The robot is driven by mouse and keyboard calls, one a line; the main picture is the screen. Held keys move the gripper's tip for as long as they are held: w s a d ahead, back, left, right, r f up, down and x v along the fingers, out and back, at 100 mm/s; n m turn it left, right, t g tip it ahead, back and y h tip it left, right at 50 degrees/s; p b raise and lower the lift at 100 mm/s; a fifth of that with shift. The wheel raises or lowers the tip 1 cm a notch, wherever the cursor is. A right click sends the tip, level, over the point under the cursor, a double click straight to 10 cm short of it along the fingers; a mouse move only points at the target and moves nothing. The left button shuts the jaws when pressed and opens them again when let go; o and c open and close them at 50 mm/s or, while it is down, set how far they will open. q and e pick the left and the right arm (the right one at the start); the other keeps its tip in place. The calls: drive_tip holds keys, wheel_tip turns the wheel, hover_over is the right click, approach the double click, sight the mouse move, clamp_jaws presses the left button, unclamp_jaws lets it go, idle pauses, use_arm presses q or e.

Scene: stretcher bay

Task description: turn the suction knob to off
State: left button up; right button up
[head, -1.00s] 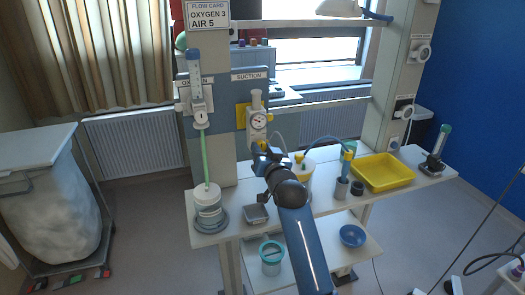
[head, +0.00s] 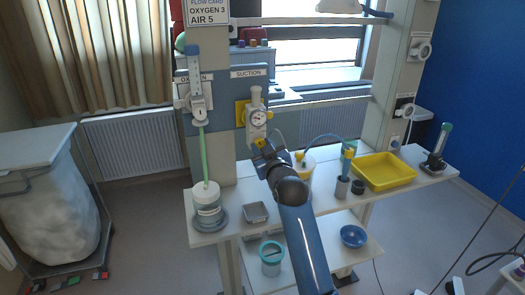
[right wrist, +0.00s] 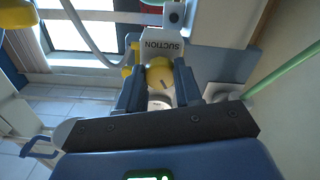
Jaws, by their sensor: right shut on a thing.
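The suction unit, a pale regulator with a round gauge (head: 258,117), hangs on the blue-grey wall panel under the SUCTION label. Its yellow knob (head: 260,143) is at the bottom of the unit, partly hidden by my right gripper (head: 262,150). In the right wrist view, the knob (right wrist: 160,75) sits between the two dark fingers of my right gripper (right wrist: 159,85), which is shut on it. A dark mark shows on the knob's face, and the word SUCTION is on the pale part (right wrist: 160,46) behind it. My left gripper is out of view.
The oxygen flowmeter (head: 197,100) with its green tube is left of the suction unit. A white shelf (head: 325,205) below carries a lidded jar (head: 303,172), a small grey tray (head: 255,212) and a yellow tray (head: 385,170). A blue bowl (head: 353,236) is lower down.

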drive_tip(key=n+b, duration=0.1)
drive_tip(key=n, duration=0.4)
drive_tip(key=shift+n, duration=0.4)
idle(0.3)
drive_tip(key=o, duration=1)
drive_tip(key=shift+w, duration=0.1)
drive_tip(key=shift+o, duration=0.2)
drive_tip(key=b+v, duration=0.3)
drive_tip(key=v, duration=0.7)
drive_tip(key=shift+s+d, duration=0.15)
drive_tip(key=shift+s, duration=0.25)
